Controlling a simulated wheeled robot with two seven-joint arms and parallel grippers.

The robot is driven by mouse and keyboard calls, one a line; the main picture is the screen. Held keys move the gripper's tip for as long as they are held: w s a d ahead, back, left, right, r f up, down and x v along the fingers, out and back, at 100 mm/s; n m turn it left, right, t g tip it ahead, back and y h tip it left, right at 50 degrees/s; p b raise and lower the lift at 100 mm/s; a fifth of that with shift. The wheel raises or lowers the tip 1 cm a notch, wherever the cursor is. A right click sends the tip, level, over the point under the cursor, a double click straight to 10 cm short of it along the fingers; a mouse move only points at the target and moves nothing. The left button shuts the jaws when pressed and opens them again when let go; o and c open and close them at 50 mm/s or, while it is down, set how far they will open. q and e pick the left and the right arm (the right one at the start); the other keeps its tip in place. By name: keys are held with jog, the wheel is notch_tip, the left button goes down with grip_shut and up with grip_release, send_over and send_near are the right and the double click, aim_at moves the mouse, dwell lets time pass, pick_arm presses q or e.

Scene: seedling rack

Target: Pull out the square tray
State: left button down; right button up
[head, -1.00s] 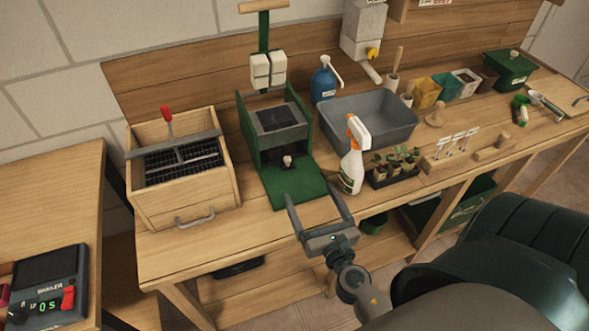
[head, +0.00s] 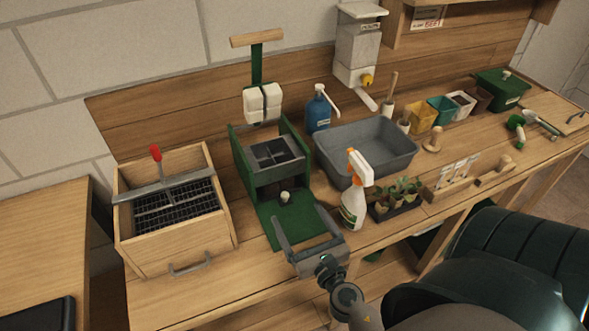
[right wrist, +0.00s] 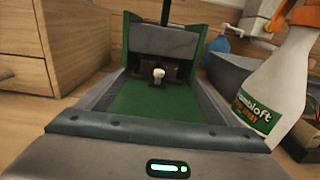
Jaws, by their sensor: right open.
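A dark grey square tray (head: 275,153) with divided cells sits in the green press stand (head: 240,160). Below it, a pale round knob (head: 285,197) sits at the stand's opening, above the green base plate. In the right wrist view the knob (right wrist: 158,74) is straight ahead, in front of a dark brown part under a grey block (right wrist: 165,40). I cannot tell whether the knob belongs to the tray. My right gripper (head: 300,216) is open and empty over the front of the green plate, its fingers pointing at the knob without touching it. My left gripper is out of view.
A spray bottle (head: 354,195) stands close to the right of my right gripper, with a seedling tray (head: 398,207) beside it. A wooden box (head: 150,245) stands left of the press. A grey basin (head: 365,160) and blue bottle (head: 318,112) are behind.

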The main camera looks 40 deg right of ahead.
jog(key=shift+p+x, duration=0.35)
jog(key=shift+x, duration=0.4)
pick_arm(q)
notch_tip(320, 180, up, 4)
jog(key=p, duration=0.3)
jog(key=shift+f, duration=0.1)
pick_arm(e)
jog(key=x, duration=1.6)
jog(key=shift+a+r, duration=0.1)
jog(key=c, duration=1)
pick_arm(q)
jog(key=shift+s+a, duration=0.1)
pick_arm(e)
jog(key=shift+s, duration=0.1)
